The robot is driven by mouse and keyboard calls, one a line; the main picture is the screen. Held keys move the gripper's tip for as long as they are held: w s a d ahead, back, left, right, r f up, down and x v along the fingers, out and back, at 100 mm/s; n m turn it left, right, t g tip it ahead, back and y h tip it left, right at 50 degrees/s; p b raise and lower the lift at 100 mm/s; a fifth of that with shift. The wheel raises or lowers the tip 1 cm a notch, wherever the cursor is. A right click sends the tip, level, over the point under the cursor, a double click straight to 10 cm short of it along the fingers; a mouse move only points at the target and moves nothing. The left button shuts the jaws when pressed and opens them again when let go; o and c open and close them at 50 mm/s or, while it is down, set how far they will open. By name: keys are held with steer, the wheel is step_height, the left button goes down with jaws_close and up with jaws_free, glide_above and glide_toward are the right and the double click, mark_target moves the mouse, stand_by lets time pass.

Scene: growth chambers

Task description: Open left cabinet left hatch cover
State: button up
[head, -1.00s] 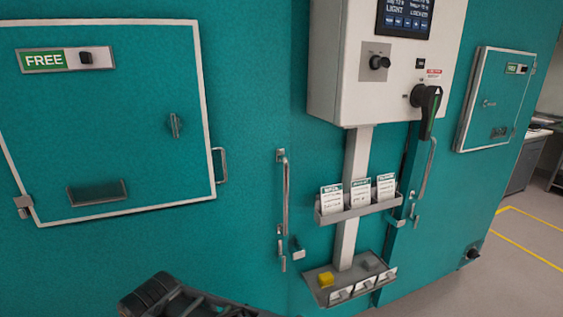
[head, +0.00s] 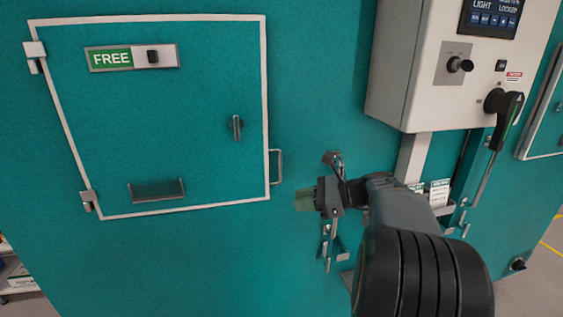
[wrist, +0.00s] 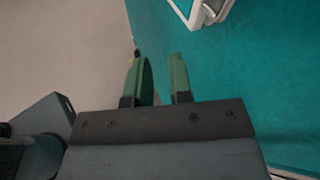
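The left hatch cover (head: 170,120) is a teal square panel in a white frame on the teal cabinet front, and it looks shut. It has a green "FREE" sign (head: 112,58), a small latch (head: 236,128) at its right and a ledge (head: 157,191) low down. A side handle (head: 277,167) sits at its right edge. Hinges are at its left edge. My gripper (head: 305,199) is to the right of and below the side handle, apart from it. In the wrist view my gripper (wrist: 160,80) shows two green fingers with an empty gap between them.
A white control box (head: 445,70) with a screen and a black lever (head: 507,115) juts out at the upper right. Door hardware (head: 328,240) stands close below my gripper. Another hatch (head: 547,125) is at the far right. The panel left of my gripper is clear.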

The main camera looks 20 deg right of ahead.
mark_target(280, 181)
steer(key=d+r+m+t+y, duration=0.1)
steer(key=d+r+m+t, duration=0.35)
steer(key=d, duration=0.25)
steer(key=shift+n+g, duration=0.25)
steer(key=shift+n, duration=0.1)
steer(key=p+x, duration=0.1)
steer(key=x, duration=0.5)
steer(key=p+x, duration=0.1)
steer(key=x, duration=0.6)
steer(key=shift+w+d+r+p, duration=0.15)
steer(key=shift+w+r+p, duration=0.1)
steer(key=shift+p, duration=0.1)
steer(key=shift+c, duration=0.2)
jaws_close()
